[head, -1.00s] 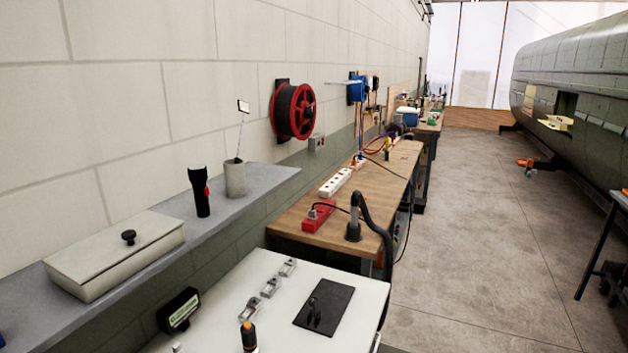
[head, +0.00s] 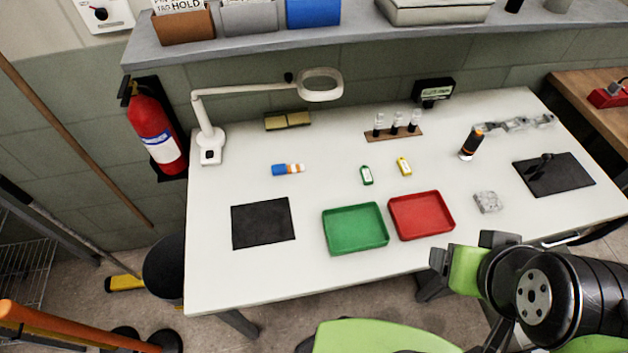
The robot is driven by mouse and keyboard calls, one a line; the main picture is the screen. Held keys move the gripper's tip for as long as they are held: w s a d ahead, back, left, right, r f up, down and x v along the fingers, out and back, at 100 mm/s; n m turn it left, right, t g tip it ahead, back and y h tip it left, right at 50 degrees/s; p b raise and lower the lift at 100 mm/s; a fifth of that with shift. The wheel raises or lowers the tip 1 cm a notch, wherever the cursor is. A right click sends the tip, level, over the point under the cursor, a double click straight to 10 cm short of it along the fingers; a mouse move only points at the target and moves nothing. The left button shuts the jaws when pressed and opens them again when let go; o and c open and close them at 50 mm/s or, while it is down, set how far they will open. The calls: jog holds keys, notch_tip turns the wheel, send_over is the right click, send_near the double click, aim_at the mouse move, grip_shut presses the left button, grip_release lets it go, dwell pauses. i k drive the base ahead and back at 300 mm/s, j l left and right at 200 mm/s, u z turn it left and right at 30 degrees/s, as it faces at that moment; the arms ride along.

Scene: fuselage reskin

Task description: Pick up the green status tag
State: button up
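The green status tag (head: 367,175) is a small green tag with a pale label, lying flat on the white table (head: 215,277) behind the green tray. A similar yellow tag (head: 404,166) lies to its right, a short gap away. My gripper (head: 436,262) is at the lower right, in front of the table's front edge, well apart from the tag. Its dark fingers point left, and their opening is not clear from this angle. I see nothing held between them.
A green tray (head: 355,229) and a red tray (head: 421,215) stand between my gripper and the tags. A magnifier lamp (head: 208,140), small bottles in a wooden rack (head: 393,134) and an orange-black bottle (head: 470,144) stand around.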

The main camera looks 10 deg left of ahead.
aim_at(367, 178)
jog(key=u, duration=0.5)
jog(key=i+l+u, duration=0.1)
jog(key=u, duration=0.35)
jog(key=l+u, duration=0.2)
jog(key=u, duration=0.3)
jog(key=l+u, duration=0.15)
jog(key=u, duration=0.35)
jog(key=i+l+u, duration=0.1)
jog(key=u, duration=0.4)
